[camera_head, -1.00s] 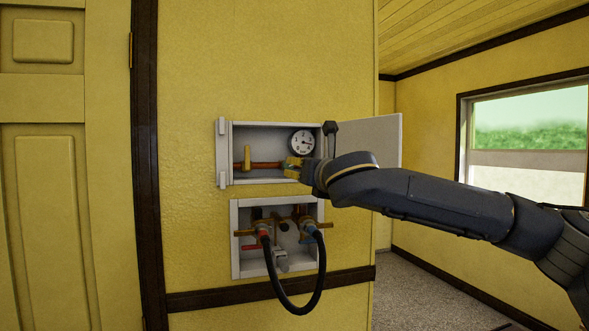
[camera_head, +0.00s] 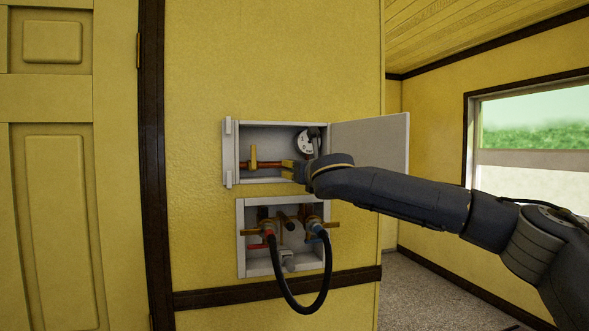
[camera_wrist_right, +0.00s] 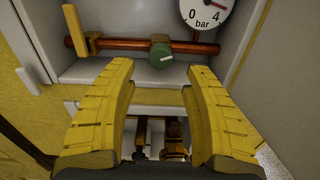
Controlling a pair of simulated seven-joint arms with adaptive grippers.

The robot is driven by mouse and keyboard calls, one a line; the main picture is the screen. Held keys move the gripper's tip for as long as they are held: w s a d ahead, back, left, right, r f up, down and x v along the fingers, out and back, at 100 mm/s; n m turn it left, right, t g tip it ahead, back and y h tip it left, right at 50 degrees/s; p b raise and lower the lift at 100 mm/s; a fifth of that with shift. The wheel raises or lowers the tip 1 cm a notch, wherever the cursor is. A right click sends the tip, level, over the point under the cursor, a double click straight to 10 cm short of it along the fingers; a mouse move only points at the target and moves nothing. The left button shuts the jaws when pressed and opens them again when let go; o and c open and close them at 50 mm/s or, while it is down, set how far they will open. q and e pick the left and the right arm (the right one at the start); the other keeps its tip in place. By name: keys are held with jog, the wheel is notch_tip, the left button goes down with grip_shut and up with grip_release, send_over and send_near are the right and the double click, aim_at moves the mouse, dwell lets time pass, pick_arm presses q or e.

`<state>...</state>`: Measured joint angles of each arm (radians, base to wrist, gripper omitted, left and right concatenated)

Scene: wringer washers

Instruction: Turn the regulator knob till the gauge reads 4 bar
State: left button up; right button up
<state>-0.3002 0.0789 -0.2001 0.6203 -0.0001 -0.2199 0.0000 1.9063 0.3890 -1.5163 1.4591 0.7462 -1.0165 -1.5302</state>
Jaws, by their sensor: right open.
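The pressure gauge (camera_head: 305,143) is a white dial at the right of the upper wall box, partly covered by my right arm. In the right wrist view the gauge (camera_wrist_right: 207,12) is cut off by the top edge; "0", "4" and "bar" show, but the needle does not. The green regulator knob (camera_wrist_right: 160,56) sits on a copper pipe (camera_wrist_right: 110,44) below the gauge. My right gripper (camera_wrist_right: 161,70) is open, its yellow fingers spread to either side below the knob, apparently not touching it. My left gripper is not in view.
A yellow lever (camera_head: 253,158) stands on the pipe at the left. The box's door (camera_head: 370,148) hangs open to the right. A lower box (camera_head: 241,240) holds valves and a looping black hose (camera_head: 275,281).

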jog(key=shift+x, duration=2.65)
grip_shut()
jog(key=shift+f, duration=0.2)
